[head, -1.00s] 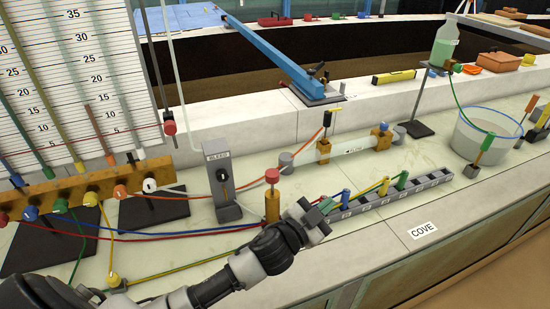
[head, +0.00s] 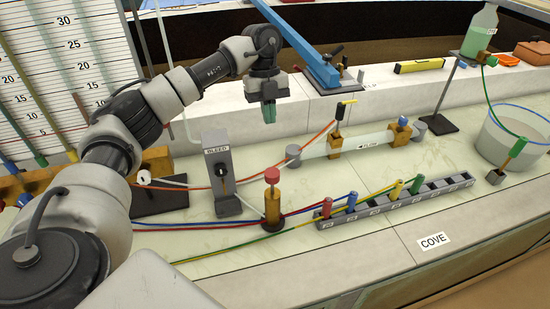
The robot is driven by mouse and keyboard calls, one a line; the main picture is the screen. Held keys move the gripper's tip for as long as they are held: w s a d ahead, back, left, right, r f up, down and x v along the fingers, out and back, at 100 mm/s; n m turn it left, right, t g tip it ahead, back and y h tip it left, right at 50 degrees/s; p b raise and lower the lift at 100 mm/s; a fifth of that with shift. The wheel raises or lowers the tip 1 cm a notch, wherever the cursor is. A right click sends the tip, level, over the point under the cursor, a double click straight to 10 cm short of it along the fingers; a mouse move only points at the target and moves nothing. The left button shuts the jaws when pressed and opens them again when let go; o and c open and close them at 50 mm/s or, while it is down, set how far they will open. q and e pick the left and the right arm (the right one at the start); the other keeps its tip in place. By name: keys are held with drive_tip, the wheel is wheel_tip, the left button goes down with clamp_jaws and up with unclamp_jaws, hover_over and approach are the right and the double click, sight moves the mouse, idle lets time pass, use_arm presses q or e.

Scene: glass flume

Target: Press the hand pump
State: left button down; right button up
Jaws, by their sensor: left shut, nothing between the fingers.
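The hand pump (head: 272,205) is most likely the upright brass cylinder with a round red knob (head: 272,175) on top. It stands on the pale bench near the middle of the head view, with the knob up on a short stem. My left gripper (head: 269,117) points down with its fingers shut and empty. In the picture it is above the red knob, apart from it, with bench visible between. How far behind or over the pump it is, I cannot tell exactly. My right gripper is not in view.
A grey BLEED post (head: 218,175) stands just left of the pump. A grey slotted rack (head: 440,188) with coloured plugs is to the right. A clear flow tube (head: 362,142) lies behind. Hoses run along the bench.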

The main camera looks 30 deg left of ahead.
sight(272, 173)
use_arm(q)
drive_tip(key=shift+s+a+r, duration=0.15)
drive_tip(key=shift+a+r, duration=0.05)
drive_tip(key=p+x, duration=0.1)
drive_tip(key=x, duration=0.3)
drive_tip(key=p+x, duration=0.2)
drive_tip(key=x, duration=0.2)
drive_tip(key=p+x, duration=0.1)
drive_tip(key=x, duration=0.3)
drive_tip(key=shift+a+f+p, duration=0.2)
drive_tip(key=shift+f+p, duration=0.1)
drive_tip(key=shift+f, duration=0.75)
